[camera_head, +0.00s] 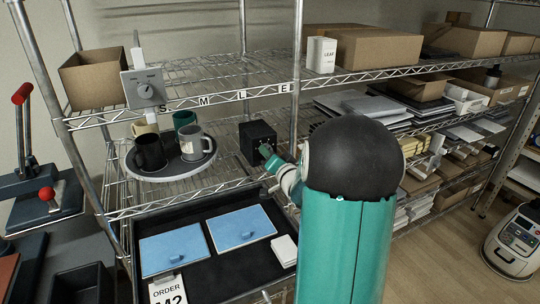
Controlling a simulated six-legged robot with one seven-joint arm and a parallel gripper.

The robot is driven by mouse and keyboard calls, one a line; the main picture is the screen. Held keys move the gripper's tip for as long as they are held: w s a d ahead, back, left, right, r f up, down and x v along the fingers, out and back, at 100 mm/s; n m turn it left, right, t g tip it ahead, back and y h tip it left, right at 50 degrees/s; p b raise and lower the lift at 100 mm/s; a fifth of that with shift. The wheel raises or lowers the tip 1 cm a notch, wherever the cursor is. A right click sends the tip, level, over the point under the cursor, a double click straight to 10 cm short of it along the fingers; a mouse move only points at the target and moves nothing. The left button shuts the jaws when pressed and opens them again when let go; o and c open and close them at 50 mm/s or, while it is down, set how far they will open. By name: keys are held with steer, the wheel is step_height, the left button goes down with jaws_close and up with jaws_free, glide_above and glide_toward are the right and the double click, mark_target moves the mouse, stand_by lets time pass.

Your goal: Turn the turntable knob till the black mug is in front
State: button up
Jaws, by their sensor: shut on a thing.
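A round grey turntable (172,174) stands on the middle shelf at left, with several mugs on it. The black mug (150,153) is at its front left. A grey mug (194,144) is at the right, a green mug (185,119) at the back, and a pale mug (141,127) at the back left, mostly hidden. A black control box (256,133) stands to the right of the turntable. My gripper (267,153) is at the box's front face, shut on its knob. The fingers hide the knob.
A grey dial box (144,88) sits on the upper shelf above the turntable, near a cardboard box (97,79). Below is a dark tray (210,270) with two blue panels. A red-handled press (48,193) stands at left. Loaded shelves are at right.

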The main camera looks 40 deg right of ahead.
steer(key=o, duration=1)
steer(key=shift+s, duration=0.1)
steer(key=v, duration=1.3)
steer(key=shift+s+a, duration=0.2)
steer(key=shift+s, duration=0.15)
steer(key=shift+w, duration=0.1)
